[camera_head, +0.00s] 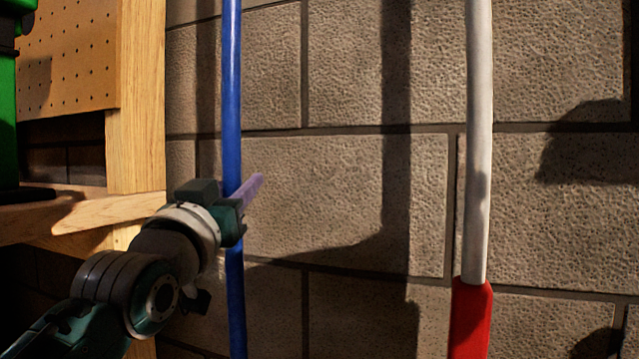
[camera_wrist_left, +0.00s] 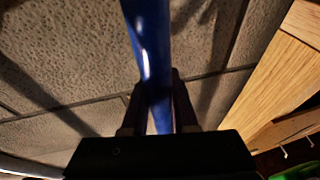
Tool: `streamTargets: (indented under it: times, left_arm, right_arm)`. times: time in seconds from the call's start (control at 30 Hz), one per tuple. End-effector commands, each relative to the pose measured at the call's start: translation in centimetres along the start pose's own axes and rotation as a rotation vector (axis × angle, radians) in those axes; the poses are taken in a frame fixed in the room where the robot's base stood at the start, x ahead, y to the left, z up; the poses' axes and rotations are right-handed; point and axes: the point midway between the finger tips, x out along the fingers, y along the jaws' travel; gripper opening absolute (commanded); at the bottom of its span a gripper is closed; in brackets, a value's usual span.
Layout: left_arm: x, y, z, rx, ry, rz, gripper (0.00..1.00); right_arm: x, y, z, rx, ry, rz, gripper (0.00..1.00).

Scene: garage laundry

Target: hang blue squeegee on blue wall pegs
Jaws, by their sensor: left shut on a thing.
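The blue squeegee's long handle (camera_head: 231,80) stands close to upright in front of the block wall, left of the middle in the head view. My left gripper (camera_head: 236,196) is shut on this handle. In the left wrist view the blue handle (camera_wrist_left: 150,50) runs between the two dark fingers of my left gripper (camera_wrist_left: 158,105). The squeegee's two ends are out of frame. The blue wall pegs are not in view. A pale purple bar (camera_head: 250,188) shows beside the gripper; I cannot tell what it is. My right gripper is not in view.
A white pole (camera_head: 478,130) with a red lower part (camera_head: 469,318) stands to the right. A wooden post (camera_head: 136,100), pegboard (camera_head: 65,60) and wooden shelf (camera_head: 100,208) are at the left, with a green object (camera_head: 8,120) at the edge. Bare block wall (camera_head: 345,185) lies between the poles.

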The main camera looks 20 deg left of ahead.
Motion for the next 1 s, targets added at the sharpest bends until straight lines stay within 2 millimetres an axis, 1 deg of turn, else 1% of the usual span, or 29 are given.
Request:
streamTargets:
  times: [0.47, 0.5, 0.77, 0.8, 1.0]
  left_arm:
    - [-0.3, 0.0, 0.8, 0.0, 0.004, 0.0, 0.0]
    - [-0.2, 0.0, 0.7, 0.0, 0.004, 0.0, 0.31]
    - [-0.2, 0.0, 0.8, 0.0, 0.002, 0.0, 0.6]
    - [-0.3, 0.0, 0.8, 0.0, 0.001, 0.0, 0.62]
    - [-0.3, 0.0, 1.0, 0.0, -0.005, 0.0, 0.62]
  right_arm:
    - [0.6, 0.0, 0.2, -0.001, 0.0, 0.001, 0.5]
    - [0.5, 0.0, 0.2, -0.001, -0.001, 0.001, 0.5]
    - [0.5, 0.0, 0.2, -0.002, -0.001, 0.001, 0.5]
    - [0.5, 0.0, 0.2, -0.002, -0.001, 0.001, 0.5]
    - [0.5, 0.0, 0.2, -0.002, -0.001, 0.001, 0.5]
